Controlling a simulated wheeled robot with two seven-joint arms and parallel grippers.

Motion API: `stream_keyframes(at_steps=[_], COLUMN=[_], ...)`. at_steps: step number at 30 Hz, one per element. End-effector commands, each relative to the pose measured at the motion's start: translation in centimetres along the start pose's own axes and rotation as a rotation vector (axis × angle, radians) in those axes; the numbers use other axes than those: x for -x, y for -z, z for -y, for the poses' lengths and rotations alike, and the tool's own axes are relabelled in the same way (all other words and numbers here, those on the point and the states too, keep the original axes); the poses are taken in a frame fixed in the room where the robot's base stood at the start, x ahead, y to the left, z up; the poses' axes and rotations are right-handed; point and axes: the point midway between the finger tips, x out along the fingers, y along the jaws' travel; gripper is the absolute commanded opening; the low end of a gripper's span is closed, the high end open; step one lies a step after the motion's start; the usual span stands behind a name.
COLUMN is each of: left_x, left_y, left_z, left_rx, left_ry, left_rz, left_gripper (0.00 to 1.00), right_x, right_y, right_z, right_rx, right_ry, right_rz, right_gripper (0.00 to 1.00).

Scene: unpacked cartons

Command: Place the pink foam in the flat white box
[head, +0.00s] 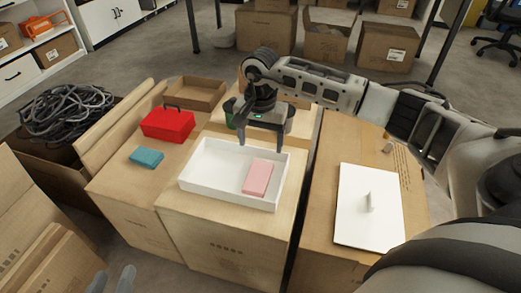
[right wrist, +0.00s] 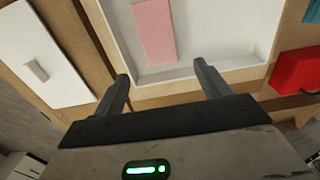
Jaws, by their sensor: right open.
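The pink foam (head: 257,178) lies flat inside the flat white box (head: 211,191), toward its right end. In the right wrist view the pink foam (right wrist: 154,32) also lies on the floor of the white box (right wrist: 205,67), apart from my fingers. My right gripper (head: 262,147) is open and empty above the far edge of the box; its spread fingers also show in the right wrist view (right wrist: 162,72).
A white lid with a handle (head: 353,215) lies on the right carton. A red toolbox (head: 168,125), a teal block (head: 146,158) and an open brown tray (head: 197,92) stand on the left carton.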

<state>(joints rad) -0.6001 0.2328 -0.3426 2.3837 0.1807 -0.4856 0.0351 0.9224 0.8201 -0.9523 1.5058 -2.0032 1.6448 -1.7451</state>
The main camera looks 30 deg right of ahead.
Motion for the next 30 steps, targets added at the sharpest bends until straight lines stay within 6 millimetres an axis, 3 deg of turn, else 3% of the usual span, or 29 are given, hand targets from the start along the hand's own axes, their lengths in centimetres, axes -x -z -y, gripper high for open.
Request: stream_keyframes(at_steps=[1, 6, 25, 30], left_x=[0.2, 0.2, -0.1, 0.7], left_y=[0.0, -1.0, -0.1, 0.9], left_z=[0.0, 0.2, 0.4, 0.6], left_rx=[-0.007, -0.006, 0.001, 0.002], left_ry=[0.004, 0.010, 0.018, 0.047], left_rz=[0.011, 0.050, 0.031, 0.077], left_gripper=[0.36, 0.36, 0.36, 0.36], right_x=[1.0, 2.5, 2.9, 5.8], right_y=[0.0, 0.0, 0.0, 0.0], right_z=[0.0, 0.0, 0.0, 0.0], right_rx=[0.001, 0.001, 0.000, 0.000], right_ry=[0.000, -0.001, 0.000, 0.000], right_rz=[-0.001, 0.000, 0.001, 0.001], right_gripper=[0.75, 0.75, 0.75, 0.75])
